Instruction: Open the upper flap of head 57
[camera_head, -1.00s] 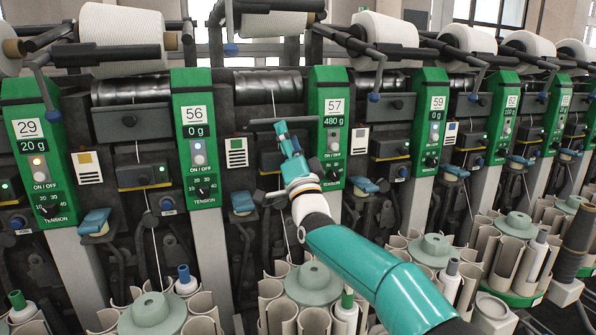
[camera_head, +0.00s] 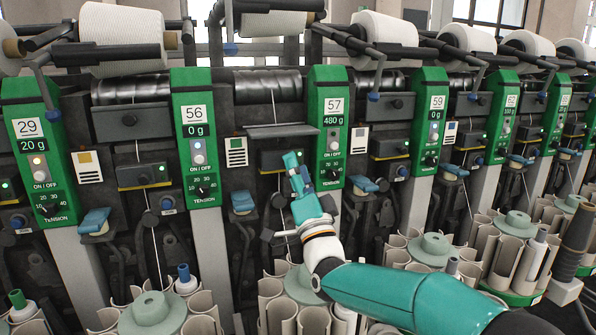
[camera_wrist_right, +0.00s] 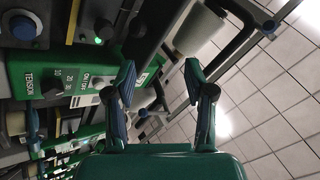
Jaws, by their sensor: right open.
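The green panel of head 57 (camera_head: 331,110) reads 480 g. The upper flap (camera_head: 283,131), left of this panel, is swung outward and shows as a thin, nearly level dark plate; no knobbed face shows, unlike at head 56. My right gripper (camera_head: 293,160) is below the flap, in front of the dark lower box (camera_head: 270,160), and appears apart from the flap. In the right wrist view the gripper (camera_wrist_right: 160,78) has its fingers spread with nothing between them. I cannot make out the flap there. My left gripper is not in view.
Head 56's panel (camera_head: 195,135) stands to the left, and head 59's (camera_head: 430,115) to the right. A white yarn cone (camera_head: 383,35) sits above. Bobbin magazines (camera_head: 150,312) stand along the bottom. A blue lever (camera_head: 363,184) juts out right of my gripper.

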